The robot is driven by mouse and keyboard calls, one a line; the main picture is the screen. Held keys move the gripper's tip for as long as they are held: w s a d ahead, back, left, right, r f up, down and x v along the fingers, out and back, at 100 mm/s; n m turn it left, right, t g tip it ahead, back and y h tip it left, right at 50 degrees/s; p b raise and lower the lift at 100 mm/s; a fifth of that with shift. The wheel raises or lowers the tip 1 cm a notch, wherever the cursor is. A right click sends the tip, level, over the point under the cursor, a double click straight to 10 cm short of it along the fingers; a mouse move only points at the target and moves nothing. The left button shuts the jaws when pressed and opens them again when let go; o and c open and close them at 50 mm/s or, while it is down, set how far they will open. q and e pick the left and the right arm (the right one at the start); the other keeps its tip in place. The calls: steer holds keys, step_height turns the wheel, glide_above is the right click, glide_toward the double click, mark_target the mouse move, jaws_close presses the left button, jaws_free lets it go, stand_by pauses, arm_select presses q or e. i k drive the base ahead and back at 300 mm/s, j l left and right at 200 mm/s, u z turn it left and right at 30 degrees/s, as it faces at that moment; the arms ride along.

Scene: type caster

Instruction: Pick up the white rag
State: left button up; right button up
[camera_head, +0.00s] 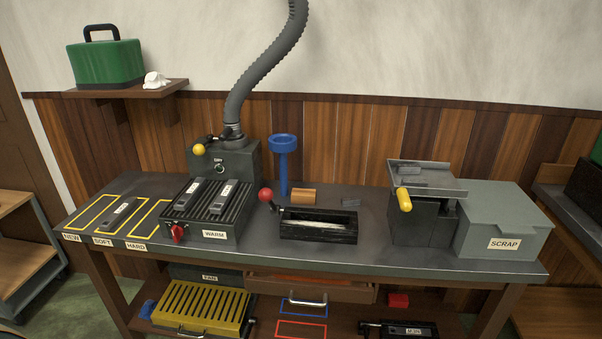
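A crumpled white rag (156,80) lies on a small wooden wall shelf (127,92) at the upper left. It sits just to the right of a green case with a black handle (105,63), close beside it. Neither of my grippers shows in the head view.
A workbench (370,255) below holds a grey box with a duct (222,160), a warmer (207,208), a blue stand (284,160), a black mould trough (318,226), a yellow-handled machine (425,205) and a scrap bin (503,222). A yellow grate (203,305) stands underneath.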

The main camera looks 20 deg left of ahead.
mark_target(153, 80)
steer(key=u, duration=1.45)
